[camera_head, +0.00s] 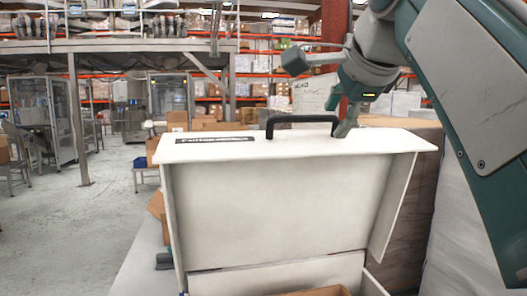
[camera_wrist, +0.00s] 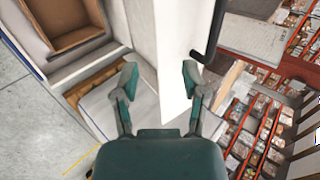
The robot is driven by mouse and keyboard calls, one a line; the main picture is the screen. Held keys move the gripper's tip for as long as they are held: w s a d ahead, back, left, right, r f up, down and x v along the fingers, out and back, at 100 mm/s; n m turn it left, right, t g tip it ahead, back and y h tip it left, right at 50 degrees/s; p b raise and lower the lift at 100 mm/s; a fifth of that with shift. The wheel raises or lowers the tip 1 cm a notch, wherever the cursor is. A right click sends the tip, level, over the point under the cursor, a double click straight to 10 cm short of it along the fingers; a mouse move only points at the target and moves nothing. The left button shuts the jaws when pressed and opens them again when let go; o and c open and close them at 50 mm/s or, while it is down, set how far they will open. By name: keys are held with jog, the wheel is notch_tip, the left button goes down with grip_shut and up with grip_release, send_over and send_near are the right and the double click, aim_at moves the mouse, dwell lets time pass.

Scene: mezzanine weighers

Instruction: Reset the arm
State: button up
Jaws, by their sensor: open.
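A white case-like unit stands in front of me, with its white lid panel (camera_head: 270,215) raised and a black handle (camera_head: 300,120) on its top face. My gripper (camera_head: 318,95) is open and empty, just above and behind the right end of the handle. In the wrist view my gripper (camera_wrist: 160,75) shows its two fingers apart, with the white lid panel (camera_wrist: 178,30) seen between them and the black handle (camera_wrist: 211,38) to the right of the right finger. I cannot tell whether the lower finger touches the handle or panel.
An open cardboard box (camera_wrist: 68,22) sits inside the white unit; its edge shows at the bottom of the head view (camera_head: 318,291). Wrapped stacks (camera_head: 400,180) stand close on the right. A metal post (camera_head: 78,120) and machines stand back left. Grey floor (camera_head: 70,235) on the left is clear.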

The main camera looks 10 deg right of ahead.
jog(key=s+a+f+n+g, duration=0.1)
jog(key=s+f+n, duration=0.3)
jog(key=f, duration=0.9)
jog(key=s+a+f+n+g, duration=0.1)
jog(key=s+f+n, duration=0.3)
jog(key=f+n, duration=0.4)
jog(key=s+a+f+n+g, duration=0.2)
jog(key=s+f+n, duration=0.3)
jog(key=f, duration=1.5)
jog(key=shift+a+f+n, duration=0.15)
jog(key=shift+a+n, duration=0.3)
jog(key=shift+n, duration=0.05)
